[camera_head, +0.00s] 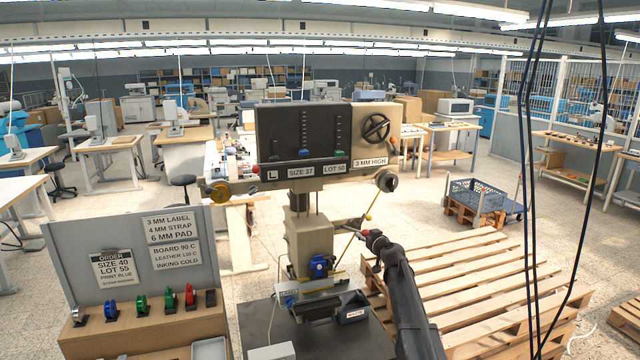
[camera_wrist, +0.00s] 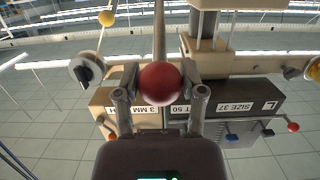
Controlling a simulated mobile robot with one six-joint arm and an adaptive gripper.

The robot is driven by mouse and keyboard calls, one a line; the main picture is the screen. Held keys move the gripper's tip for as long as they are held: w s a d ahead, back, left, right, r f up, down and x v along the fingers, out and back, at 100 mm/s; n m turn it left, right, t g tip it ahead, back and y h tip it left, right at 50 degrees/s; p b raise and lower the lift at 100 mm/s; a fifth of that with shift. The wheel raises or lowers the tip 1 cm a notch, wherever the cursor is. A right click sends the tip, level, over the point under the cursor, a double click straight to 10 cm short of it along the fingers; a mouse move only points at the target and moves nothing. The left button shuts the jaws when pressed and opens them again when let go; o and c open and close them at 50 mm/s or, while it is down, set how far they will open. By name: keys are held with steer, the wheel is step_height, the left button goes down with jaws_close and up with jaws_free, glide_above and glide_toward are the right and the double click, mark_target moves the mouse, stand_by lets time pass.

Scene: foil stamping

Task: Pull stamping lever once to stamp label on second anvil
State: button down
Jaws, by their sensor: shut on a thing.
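My gripper (camera_head: 374,241) is shut on the red ball knob (camera_wrist: 160,82) of a lever, with a finger on each side in the wrist view. The lever's metal rod (camera_wrist: 160,35) runs away from the knob toward the press. The stamping press (camera_head: 305,240) stands in the middle of the head view, to the left of my gripper. Its lower head has a blue part (camera_head: 320,267) above a bed (camera_head: 318,306) near the base. I cannot tell which anvil this is, and a label on it is too small to make out.
A thin rod with a yellow ball tip (camera_head: 368,217) stands close to my gripper. The press panel (camera_head: 304,135) reads SIZE 37, LOT 50, 3 MM HIGH. An order board (camera_head: 130,255) and several colored spools are at left. A wooden pallet (camera_head: 490,290) lies at right.

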steer(key=shift+f, duration=0.2)
steer(key=shift+s+d+f+b, duration=0.1)
steer(key=shift+s+f+b, duration=0.15)
steer(key=shift+f+b, duration=0.6)
steer(key=shift+s+d+f+b, duration=0.1)
steer(key=shift+s+f+b, duration=0.15)
steer(key=shift+f+b, duration=0.55)
steer(key=f+b, duration=0.3)
steer(key=shift+s+f, duration=0.15)
steer(key=shift+s, duration=0.05)
steer(key=shift+f+b, duration=1.65)
steer(key=shift+b, duration=0.25)
steer(key=shift+w, duration=0.1)
